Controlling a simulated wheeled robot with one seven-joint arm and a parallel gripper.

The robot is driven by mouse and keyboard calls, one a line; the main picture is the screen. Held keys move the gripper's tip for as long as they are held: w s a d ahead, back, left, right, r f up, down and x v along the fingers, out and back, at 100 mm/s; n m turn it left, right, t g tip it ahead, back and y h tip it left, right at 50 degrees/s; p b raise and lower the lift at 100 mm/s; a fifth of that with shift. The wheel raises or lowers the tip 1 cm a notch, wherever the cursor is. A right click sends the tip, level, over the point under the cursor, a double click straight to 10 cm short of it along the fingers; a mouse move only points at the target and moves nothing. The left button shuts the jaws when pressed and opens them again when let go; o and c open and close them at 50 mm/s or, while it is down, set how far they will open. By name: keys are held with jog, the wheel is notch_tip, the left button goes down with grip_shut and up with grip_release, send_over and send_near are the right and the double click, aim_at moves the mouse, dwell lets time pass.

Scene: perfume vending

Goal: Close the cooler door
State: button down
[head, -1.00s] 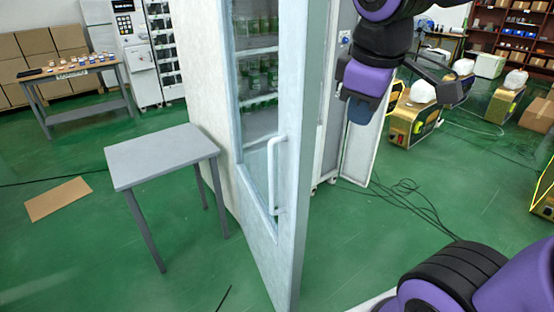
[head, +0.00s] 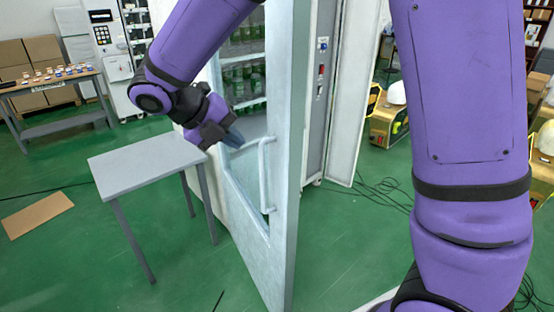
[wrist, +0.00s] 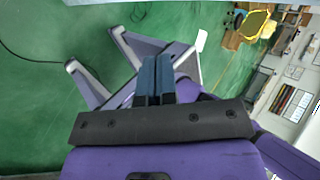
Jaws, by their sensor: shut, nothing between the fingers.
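The cooler door (head: 283,235) is a tall pale panel with a glass window and a long white bar handle (head: 264,178). It juts towards me, seen at a steep angle. I cannot tell exactly how far it stands open. Bottles on the cooler's shelves (head: 240,104) show behind the window frame. My gripper (head: 233,139) is shut and empty. In the picture it is on the handle side of the door, left of and above the handle, apart from the handle. The wrist view shows the blue fingers (wrist: 155,80) pressed together with nothing between them.
A small grey table (head: 140,165) stands left of the door, close below my gripper. A grey cabinet with a control panel (head: 322,75) stands behind the door on the right. Cardboard (head: 38,213) and cables (head: 375,192) lie on the green floor.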

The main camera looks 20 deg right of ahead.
jog(key=a+f+n, duration=0.2)
send_near(283, 163)
notch_tip(283, 163, down, 4)
jog(key=d, duration=0.3)
jog(key=shift+s+d+f+h, duration=0.15)
jog(key=shift+f+h, duration=0.15)
jog(key=shift+f, duration=0.1)
jog(key=shift+d, duration=0.55)
